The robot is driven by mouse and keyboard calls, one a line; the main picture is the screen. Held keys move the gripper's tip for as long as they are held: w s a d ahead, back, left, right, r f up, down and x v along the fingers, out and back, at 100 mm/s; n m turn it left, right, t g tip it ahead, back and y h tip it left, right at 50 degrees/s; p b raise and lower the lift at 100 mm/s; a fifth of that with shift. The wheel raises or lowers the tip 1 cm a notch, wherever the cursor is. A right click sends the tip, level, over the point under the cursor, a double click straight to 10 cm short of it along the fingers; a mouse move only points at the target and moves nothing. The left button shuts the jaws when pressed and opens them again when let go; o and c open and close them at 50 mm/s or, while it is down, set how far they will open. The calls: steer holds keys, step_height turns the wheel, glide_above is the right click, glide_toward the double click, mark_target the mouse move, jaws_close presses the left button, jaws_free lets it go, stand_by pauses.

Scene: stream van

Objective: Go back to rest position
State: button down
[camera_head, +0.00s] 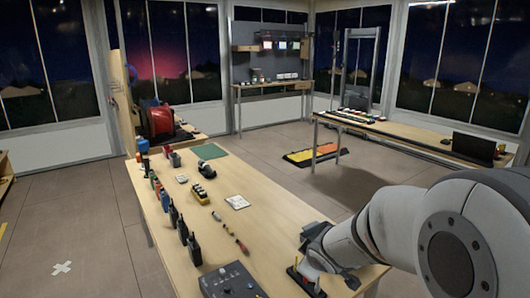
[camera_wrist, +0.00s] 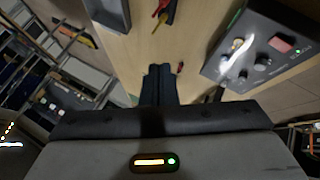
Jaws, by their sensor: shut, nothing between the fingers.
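My gripper (camera_head: 307,278) is at the near right end of the long wooden table (camera_head: 262,205), low beside the tabletop. Its fingers are together in the wrist view (camera_wrist: 158,84), with nothing between them. My white arm reaches in from the right in the head view. A grey control box with knobs (camera_head: 231,281) stands on the table to the left of my gripper. The box also shows at the right in the wrist view (camera_wrist: 262,50). Red-handled tools (camera_wrist: 162,12) lie ahead of the fingers in the wrist view.
Several black upright radios (camera_head: 183,229) line the table's left edge. A second table (camera_head: 410,140) is at the right.

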steer(key=s+d+r+m+g+h, duration=0.1)
steer(key=s+d+r+m, duration=0.2)
steer(key=s, duration=0.2)
steer(key=s+d+r+m+g+h, duration=0.1)
steer(key=s+d+r+m, duration=0.15)
steer(key=s, duration=0.35)
steer(key=s+a+m+g+y, duration=0.1)
steer(key=s+a+m+g, duration=0.1)
steer(key=s, duration=1)
steer(key=r+m+g, duration=0.1)
steer(key=m, duration=0.1)
steer(key=shift+a+m+y, duration=0.2)
steer(key=shift+m+y, duration=0.15)
steer(key=shift+y, duration=0.05)
